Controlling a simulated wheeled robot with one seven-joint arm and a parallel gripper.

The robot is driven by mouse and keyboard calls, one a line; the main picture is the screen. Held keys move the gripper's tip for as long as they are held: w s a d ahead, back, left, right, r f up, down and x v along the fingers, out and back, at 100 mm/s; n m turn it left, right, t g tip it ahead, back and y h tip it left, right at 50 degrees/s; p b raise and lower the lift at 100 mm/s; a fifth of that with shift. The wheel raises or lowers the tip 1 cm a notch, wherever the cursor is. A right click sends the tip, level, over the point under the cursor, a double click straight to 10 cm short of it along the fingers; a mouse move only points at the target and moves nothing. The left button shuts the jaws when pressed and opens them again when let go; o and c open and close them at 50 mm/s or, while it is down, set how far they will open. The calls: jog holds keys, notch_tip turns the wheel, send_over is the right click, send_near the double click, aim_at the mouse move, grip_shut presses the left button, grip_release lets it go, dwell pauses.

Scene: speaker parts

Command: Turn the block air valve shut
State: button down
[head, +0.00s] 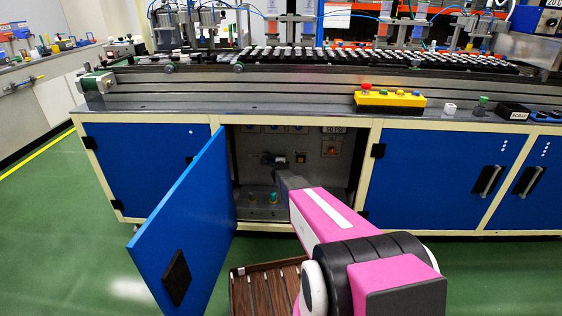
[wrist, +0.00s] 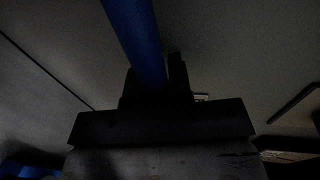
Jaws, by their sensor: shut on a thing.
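The open cabinet (head: 250,140) under the bench holds the valve fittings (head: 272,158) on its back panel. My arm reaches into this cabinet, and my gripper is mostly hidden or in shadow in the head view. In the wrist view my gripper (wrist: 156,80) is dark, with its fingers on both sides of a blue bar (wrist: 132,30). It is shut on this bar, which looks like the block air valve's handle. The bar runs up and slightly left out of the picture. The valve body and the handle's exact angle cannot be made out.
The blue cabinet door (head: 185,215) stands open to the left of my arm. A brown slatted box (head: 262,287) lies on the floor below.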

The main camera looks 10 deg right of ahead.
jog(key=shift+f, duration=0.1)
jog(key=c, duration=1)
grip_release()
jog(key=shift+c, duration=0.2)
jog(key=shift+s, duration=0.1)
jog(key=v, duration=1)
jog(key=shift+s, duration=0.3)
jog(key=shift+a, duration=0.1)
jog(key=s+a+r+n+g+y, duration=0.2)
jog(key=s+a+n+g+y, duration=0.15)
jog(key=s+n, duration=0.35)
jog(key=s+a+r+n+g+y, duration=0.25)
jog(key=s+a+n, duration=0.2)
jog(key=s, duration=0.35)
jog(key=s+d+r+n+g+h, duration=0.1)
jog(key=s+n+g, duration=0.3)
jog(key=s, duration=0.7)
jog(key=s+d+r+n+g+h, duration=0.1)
jog(key=s+r+n+g, duration=0.2)
jog(key=s, duration=0.8)
jog(key=shift+s+d+r+n+g, duration=0.2)
jog(key=shift+s+d+n+g, duration=0.2)
jog(key=shift+n+g, duration=0.8)
